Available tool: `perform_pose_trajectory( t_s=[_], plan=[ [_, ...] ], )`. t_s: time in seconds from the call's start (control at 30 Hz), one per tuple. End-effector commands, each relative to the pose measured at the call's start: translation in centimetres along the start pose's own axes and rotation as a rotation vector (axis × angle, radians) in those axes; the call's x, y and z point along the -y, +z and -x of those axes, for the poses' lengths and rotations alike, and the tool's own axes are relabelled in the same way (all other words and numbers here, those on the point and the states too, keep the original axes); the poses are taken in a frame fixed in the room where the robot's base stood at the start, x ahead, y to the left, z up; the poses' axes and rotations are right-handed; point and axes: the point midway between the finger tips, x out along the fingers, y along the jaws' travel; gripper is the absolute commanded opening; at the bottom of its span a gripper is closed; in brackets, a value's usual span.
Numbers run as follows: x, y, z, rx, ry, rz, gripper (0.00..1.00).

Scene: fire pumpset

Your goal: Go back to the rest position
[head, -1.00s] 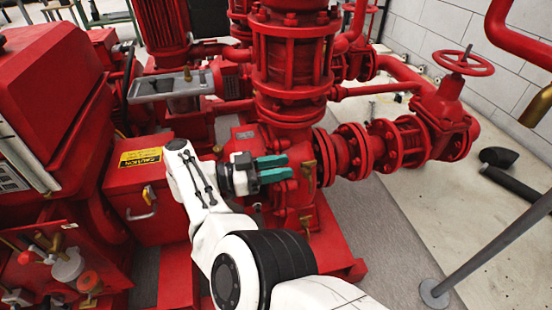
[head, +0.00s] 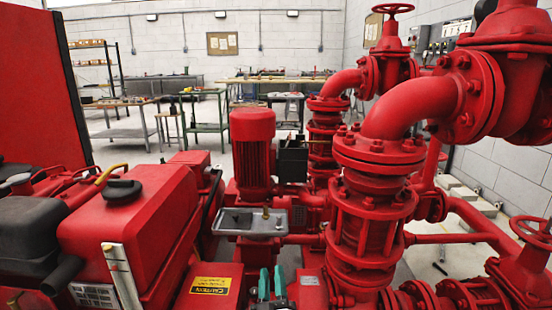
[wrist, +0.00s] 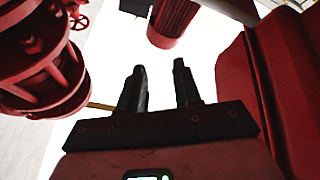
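My gripper (head: 271,276) shows at the bottom edge of the head view, its two teal fingers pointing up and away. In the wrist view my gripper (wrist: 160,70) has its two dark fingers apart with a clear gap and nothing between them. The rest of the arm is almost wholly below the head view's frame. The gripper appears beside the yellow caution label (head: 212,285) on the red box and left of the large vertical red pipe (head: 366,232).
The red engine housing (head: 130,225) stands at left and a red motor (head: 253,155) in the middle. A grey metal tray (head: 250,221) lies beyond the gripper. A handwheel valve (head: 390,40) is at right. Workbenches (head: 206,110) stand farther back on open floor.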

Motion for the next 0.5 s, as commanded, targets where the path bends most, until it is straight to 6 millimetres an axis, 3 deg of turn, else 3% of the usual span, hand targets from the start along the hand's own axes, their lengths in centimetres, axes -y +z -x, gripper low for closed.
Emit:
perform_pose_trajectory(
  t_s=[0.03, 0.17, 0.27, 0.5],
  plan=[
    [-0.5, -0.8, 0.1, 0.010, -0.088, 0.004, 0.33],
    [-0.9, -1.0, 1.7, 0.082, -0.305, -0.026, 0.33],
    [-2.6, -0.7, 3.3, 0.181, -0.436, -0.064, 0.33],
    [-9.4, -0.3, 9.1, 0.525, -0.658, -0.159, 0.33]
  ],
)
